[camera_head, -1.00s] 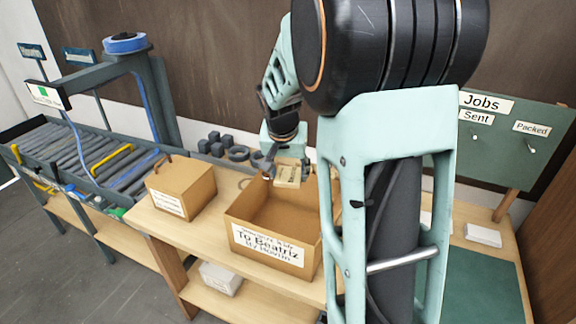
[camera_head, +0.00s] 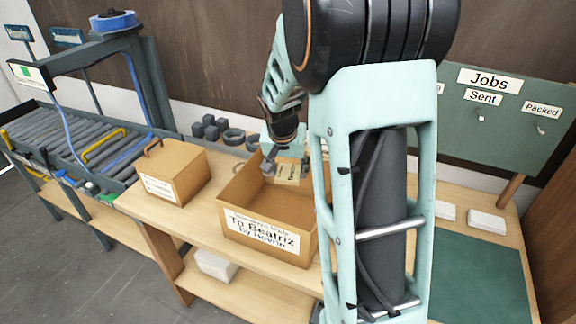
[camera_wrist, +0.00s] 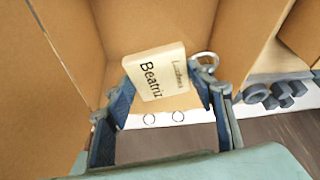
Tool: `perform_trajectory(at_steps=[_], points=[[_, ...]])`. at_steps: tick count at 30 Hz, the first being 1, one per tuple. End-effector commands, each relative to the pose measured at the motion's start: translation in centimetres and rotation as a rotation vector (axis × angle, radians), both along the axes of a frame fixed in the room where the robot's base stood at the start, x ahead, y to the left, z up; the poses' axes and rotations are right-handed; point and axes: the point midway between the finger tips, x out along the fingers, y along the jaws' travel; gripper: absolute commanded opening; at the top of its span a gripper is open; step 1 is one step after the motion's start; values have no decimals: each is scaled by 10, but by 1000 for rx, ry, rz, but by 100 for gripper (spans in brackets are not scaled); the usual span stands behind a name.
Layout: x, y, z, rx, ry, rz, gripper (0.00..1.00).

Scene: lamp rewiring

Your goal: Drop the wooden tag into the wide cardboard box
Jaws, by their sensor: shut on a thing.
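The wooden tag (camera_wrist: 158,72) is pale, with "Beatriz" written on it. My gripper (camera_wrist: 163,95) is shut on it, one finger at each side, in the wrist view. In the head view the tag (camera_head: 288,173) shows at the far inner side of the open box. The wide cardboard box (camera_head: 265,240) is labelled "To Beatriz" and stands on the wooden bench. My gripper (camera_head: 285,168) is over or inside the box's far part; its exact height is unclear. The box's cardboard walls (camera_wrist: 60,60) surround the tag in the wrist view. My arm hides the box's right side.
A smaller closed cardboard box (camera_head: 172,172) with a handle stands left of the wide box. Grey blocks and rings (camera_head: 212,130) lie behind. A roller conveyor (camera_head: 60,150) is at the left. A green board (camera_head: 500,110) reading "Jobs" stands at the right.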

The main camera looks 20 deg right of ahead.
Motion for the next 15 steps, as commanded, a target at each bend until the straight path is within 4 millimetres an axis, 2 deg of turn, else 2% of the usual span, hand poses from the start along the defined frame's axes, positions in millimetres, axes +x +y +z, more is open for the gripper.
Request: perform_trajectory(at_steps=[3,11,12,15], points=[[0,0,-9,0,-1,0,24],[0,0,-9,0,-1,0,24],[0,0,-9,0,-1,0,54],[0,0,-9,-1,-1,0,65]])
